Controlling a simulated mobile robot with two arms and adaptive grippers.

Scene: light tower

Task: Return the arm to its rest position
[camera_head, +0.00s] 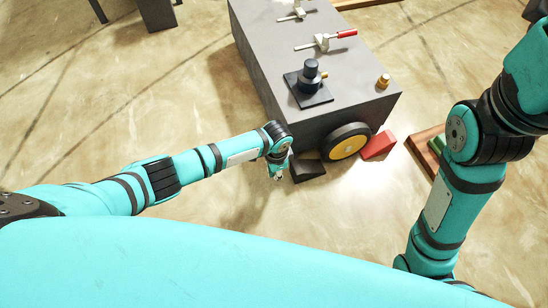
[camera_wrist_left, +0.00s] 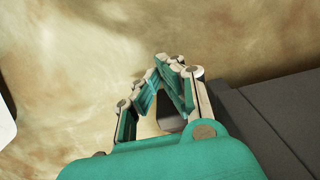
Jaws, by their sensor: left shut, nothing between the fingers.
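My left arm reaches in from the left in the head view, and its gripper (camera_head: 279,174) hangs beside the near end of a grey box-shaped bench (camera_head: 275,70). In the left wrist view the fingers of my left gripper (camera_wrist_left: 172,64) come together at the tips, with nothing held between them. A dark grey surface lies to their right in that view, and bare floor lies beyond them. My right arm shows at the right of the head view, but its gripper is not visible.
The bench carries a black fixture (camera_head: 310,80), a red-handled clamp (camera_head: 325,41) and a small brass part (camera_head: 383,81). A yellow-centred black wheel (camera_head: 347,142), a red block (camera_head: 379,145) and a dark wedge (camera_head: 308,170) are at its near end.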

